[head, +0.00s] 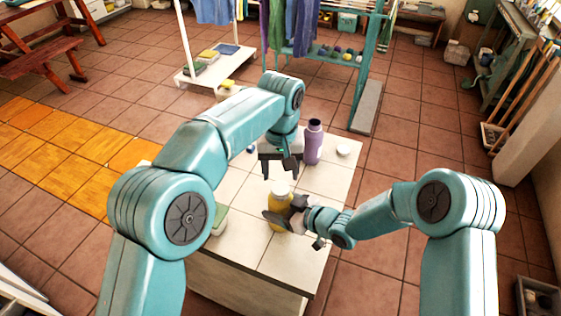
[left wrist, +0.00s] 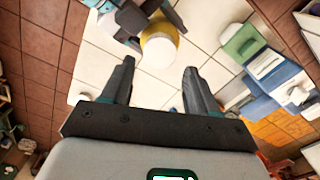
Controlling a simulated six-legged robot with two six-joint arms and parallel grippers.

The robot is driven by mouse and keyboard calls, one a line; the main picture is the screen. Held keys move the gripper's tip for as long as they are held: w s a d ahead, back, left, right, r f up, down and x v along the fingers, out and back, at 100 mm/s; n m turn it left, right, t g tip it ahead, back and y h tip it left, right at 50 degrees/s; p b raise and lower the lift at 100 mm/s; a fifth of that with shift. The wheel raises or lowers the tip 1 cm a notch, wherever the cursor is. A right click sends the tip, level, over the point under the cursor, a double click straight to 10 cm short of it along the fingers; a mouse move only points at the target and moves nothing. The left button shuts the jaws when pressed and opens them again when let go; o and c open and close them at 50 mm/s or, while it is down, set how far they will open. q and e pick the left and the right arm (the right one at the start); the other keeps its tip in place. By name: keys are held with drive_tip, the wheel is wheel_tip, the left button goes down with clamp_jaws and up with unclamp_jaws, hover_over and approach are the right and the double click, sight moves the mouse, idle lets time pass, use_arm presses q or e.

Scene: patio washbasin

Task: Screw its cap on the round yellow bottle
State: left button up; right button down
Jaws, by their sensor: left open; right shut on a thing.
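The round yellow bottle (head: 277,212) stands upright on the tiled table (head: 262,250). A white cap (head: 281,187) sits on its top; I cannot tell how tightly. My right gripper (head: 285,214) is shut around the bottle's body from the right. My left gripper (head: 281,170) is open and empty, pointing down just behind and above the cap. In the left wrist view its fingertips (left wrist: 159,70) are apart, with the cap beyond the gap.
A purple bottle (head: 313,142) stands near the table's back edge, close to my left gripper. A small white round thing (head: 343,150) lies right of it. A green-and-white container (head: 219,218) is at the left edge. The tiles at the table's front are clear.

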sight(281, 188)
use_arm(q)
wheel_tip(281, 188, down, 6)
drive_tip(key=shift+r, duration=0.15)
use_arm(e)
drive_tip(key=shift+s+f, duration=0.15)
drive_tip(key=shift+f, duration=0.1)
use_arm(q)
drive_tip(key=c, duration=0.9)
drive_tip(key=o, duration=1.3)
drive_tip(key=shift+c, duration=0.2)
drive_tip(key=shift+r, duration=0.1)
wheel_tip(281, 188, up, 12)
